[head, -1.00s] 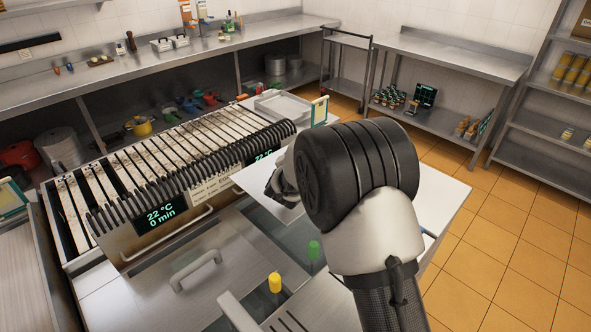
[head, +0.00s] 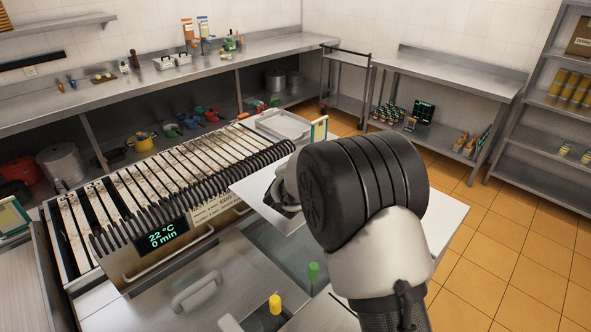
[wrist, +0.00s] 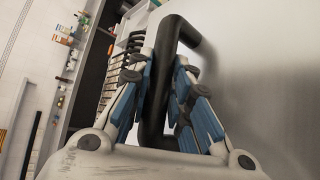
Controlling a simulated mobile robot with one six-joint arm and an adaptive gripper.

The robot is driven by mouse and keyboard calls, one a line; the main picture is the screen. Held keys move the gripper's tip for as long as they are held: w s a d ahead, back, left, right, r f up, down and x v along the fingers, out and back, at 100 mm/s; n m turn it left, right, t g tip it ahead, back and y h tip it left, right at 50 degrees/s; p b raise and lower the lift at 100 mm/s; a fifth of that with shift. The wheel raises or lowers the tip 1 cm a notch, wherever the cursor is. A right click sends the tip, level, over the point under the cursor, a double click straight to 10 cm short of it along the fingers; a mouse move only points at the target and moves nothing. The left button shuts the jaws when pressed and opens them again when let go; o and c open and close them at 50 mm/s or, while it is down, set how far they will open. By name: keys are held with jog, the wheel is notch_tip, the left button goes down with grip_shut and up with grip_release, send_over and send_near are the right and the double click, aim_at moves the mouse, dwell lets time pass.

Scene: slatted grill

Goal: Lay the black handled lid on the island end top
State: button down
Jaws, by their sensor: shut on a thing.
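My gripper (wrist: 165,100) is shut on the black handle (wrist: 182,30) of the lid, and the fingers sit on both sides of the handle in the wrist view. The lid's flat grey plate (wrist: 260,70) fills the right of that view. In the head view the gripper (head: 285,197) is partly hidden by my dark wrist, with the pale lid (head: 258,200) at its left. A pale flat top (head: 448,215), which looks like the island end top, shows to the right of my arm. My arm hides the middle, so I cannot tell the gap between lid and top.
The slatted grill (head: 165,180) with its display stands to the left. A metal tray (head: 283,126) lies beyond it. Orange tiled floor (head: 500,240) is free to the right.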

jog(key=shift+r+p, duration=1.95)
jog(key=shift+p, duration=0.4)
